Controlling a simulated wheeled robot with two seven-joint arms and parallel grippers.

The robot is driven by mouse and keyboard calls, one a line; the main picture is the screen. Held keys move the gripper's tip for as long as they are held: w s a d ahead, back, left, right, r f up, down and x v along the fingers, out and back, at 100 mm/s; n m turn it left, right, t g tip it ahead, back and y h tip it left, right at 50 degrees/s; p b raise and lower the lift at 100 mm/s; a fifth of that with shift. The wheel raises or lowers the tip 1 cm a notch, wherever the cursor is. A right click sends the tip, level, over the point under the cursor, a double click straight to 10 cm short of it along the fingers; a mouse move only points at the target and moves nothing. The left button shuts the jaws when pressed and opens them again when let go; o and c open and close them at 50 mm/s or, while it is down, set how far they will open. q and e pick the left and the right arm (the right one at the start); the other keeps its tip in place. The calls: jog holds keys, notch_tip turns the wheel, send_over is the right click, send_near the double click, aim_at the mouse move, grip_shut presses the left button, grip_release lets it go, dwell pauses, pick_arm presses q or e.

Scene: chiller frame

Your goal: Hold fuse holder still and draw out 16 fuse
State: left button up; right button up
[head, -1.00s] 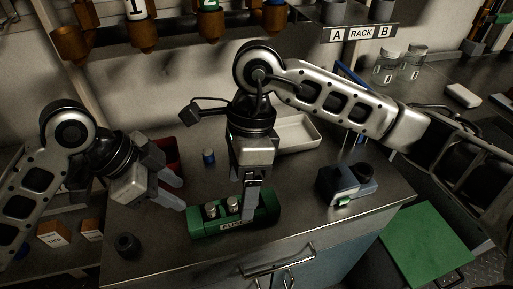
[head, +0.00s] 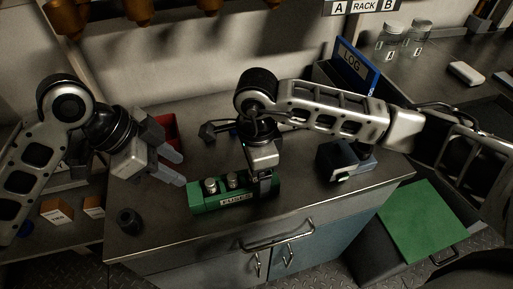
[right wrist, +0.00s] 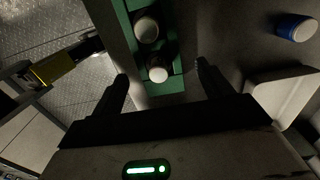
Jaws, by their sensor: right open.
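The green fuse holder (head: 208,204), labelled on its front, sits on the cabinet top near the front edge. Two metal-capped fuses stand upright in it: a left one (head: 211,186) and a right one (head: 232,181). Their ratings cannot be read. My right gripper (head: 266,190) is down at the holder's right end. In the right wrist view its fingers (right wrist: 160,78) are apart, on either side of the green holder (right wrist: 127,42) near one white-topped fuse (right wrist: 157,70); contact cannot be told. My left gripper (head: 183,170) is open and empty, left of the holder.
A blue-grey device (head: 335,162) stands right of the holder. A dark round part (head: 129,220) lies front left, a red bin (head: 172,130) behind my left gripper. A blue-ended cylinder (right wrist: 297,27) and pale tray (right wrist: 290,92) show in the right wrist view.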

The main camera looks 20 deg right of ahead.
jog(key=shift+f, duration=1.85)
